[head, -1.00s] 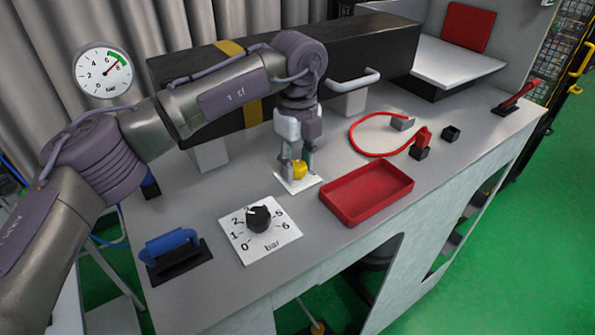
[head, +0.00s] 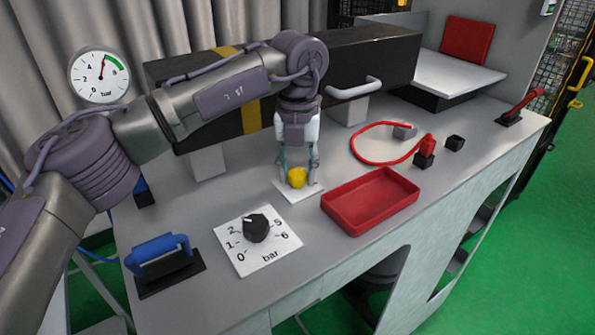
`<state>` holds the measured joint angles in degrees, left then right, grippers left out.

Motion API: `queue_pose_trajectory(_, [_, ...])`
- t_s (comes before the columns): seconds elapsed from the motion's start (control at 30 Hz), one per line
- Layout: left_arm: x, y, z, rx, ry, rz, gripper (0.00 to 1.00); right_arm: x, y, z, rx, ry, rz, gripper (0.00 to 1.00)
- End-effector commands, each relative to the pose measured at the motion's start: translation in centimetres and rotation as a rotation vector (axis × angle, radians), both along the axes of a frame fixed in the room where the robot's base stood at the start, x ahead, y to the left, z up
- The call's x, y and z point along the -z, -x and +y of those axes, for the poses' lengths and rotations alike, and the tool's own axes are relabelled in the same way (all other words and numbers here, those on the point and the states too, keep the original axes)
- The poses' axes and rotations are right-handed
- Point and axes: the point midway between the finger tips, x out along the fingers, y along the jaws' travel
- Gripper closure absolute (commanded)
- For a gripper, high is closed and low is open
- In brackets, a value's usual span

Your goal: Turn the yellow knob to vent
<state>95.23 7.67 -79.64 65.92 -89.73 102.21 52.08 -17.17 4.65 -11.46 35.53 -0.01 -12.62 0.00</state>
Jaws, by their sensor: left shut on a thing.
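The yellow knob (head: 297,178) sits on a small white plate (head: 287,192) near the middle of the bench. My left gripper (head: 298,170) comes down from above and is shut on the knob, with a finger on each side. Any marking on the plate is hidden or too small to read. The round pressure gauge (head: 99,76) at the upper left has its needle pointing almost straight up, between 4 and the green band. My right gripper is not in view.
A black dial (head: 256,228) on a white bar scale is in front to the left. A red tray (head: 370,202) lies close on the right. A blue handle (head: 160,252) stands at the left edge. A red cable (head: 376,160) lies behind the tray. A long black box (head: 355,66) is behind.

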Motion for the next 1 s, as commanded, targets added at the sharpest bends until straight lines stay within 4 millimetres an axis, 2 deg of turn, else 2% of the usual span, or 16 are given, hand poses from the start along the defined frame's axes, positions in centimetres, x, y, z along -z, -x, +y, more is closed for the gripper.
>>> queue_pose_trajectory(0.3, [-0.07, -0.04, 0.01, 0.086, 0.000, -0.002, 0.94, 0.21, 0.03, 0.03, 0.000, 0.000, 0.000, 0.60])
queue_pose_trajectory(0.77, [-0.09, -0.03, 0.00, 0.097, 0.000, -0.002, 0.94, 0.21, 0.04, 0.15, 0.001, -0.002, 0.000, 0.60])
queue_pose_trajectory(0.8, [-0.09, -0.03, 0.00, 0.097, 0.000, -0.002, 0.53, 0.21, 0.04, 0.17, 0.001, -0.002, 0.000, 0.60])
queue_pose_trajectory(0.9, [-0.08, -0.03, 0.00, 0.096, 0.000, -0.002, 0.36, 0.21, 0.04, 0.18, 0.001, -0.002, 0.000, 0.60])
queue_pose_trajectory(1.0, [-0.06, -0.02, 0.00, 0.096, 0.000, -0.001, 0.34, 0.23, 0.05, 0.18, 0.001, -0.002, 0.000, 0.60])
